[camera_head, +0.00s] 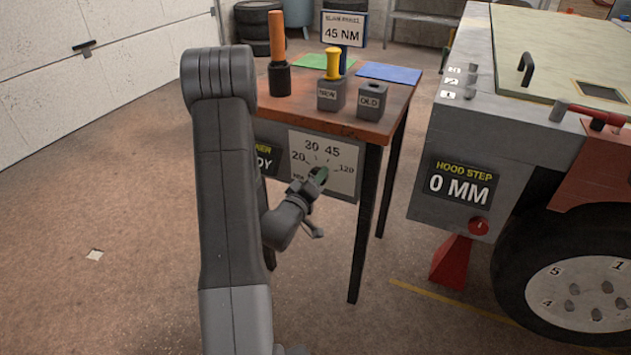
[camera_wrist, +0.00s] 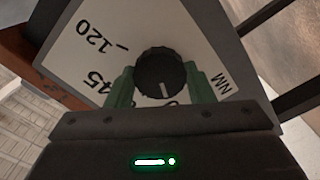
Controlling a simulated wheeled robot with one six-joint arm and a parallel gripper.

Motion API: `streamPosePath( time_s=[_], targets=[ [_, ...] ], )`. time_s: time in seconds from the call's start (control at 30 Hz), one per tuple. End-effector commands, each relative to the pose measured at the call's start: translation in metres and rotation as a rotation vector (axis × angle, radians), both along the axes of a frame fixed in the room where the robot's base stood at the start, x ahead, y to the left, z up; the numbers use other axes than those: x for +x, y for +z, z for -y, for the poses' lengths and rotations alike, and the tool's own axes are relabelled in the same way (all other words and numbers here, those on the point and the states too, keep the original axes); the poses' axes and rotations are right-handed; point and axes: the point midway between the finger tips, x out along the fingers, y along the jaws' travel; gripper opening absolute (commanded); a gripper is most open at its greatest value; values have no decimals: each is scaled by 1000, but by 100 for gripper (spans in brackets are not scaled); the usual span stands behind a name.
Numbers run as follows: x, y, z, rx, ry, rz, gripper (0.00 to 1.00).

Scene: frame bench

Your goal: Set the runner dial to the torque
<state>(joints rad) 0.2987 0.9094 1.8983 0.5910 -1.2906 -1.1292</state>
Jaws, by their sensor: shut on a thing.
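The runner dial (camera_wrist: 160,72) is a dark ribbed knob on a white scale plate (camera_head: 342,158) under the bench top. The plate reads 20, 30, 45 and 120. My gripper (camera_head: 319,177) is shut on the dial, with a green finger on each side of it in the wrist view (camera_wrist: 160,82). The dial's white mark points down in the wrist view, toward low numbers partly hidden by my gripper, away from 45 and 120. A sign (camera_head: 343,33) on the bench reads 45 NM.
The bench (camera_head: 384,124) carries an orange-handled tool (camera_head: 277,45), a NEW block (camera_head: 330,95) with a yellow-topped piece, and an OLD block (camera_head: 371,100). A vehicle front with a HOOD STEP display (camera_head: 461,186) and a wheel stands right.

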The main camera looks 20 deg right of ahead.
Motion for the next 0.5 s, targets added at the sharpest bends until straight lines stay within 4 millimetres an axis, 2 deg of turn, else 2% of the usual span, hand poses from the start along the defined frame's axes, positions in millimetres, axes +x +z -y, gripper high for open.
streamPosePath(
  time_s=[0.5],
  targets=[
    [0, -5, 0, 251, 0, 299, 25]
  ],
)
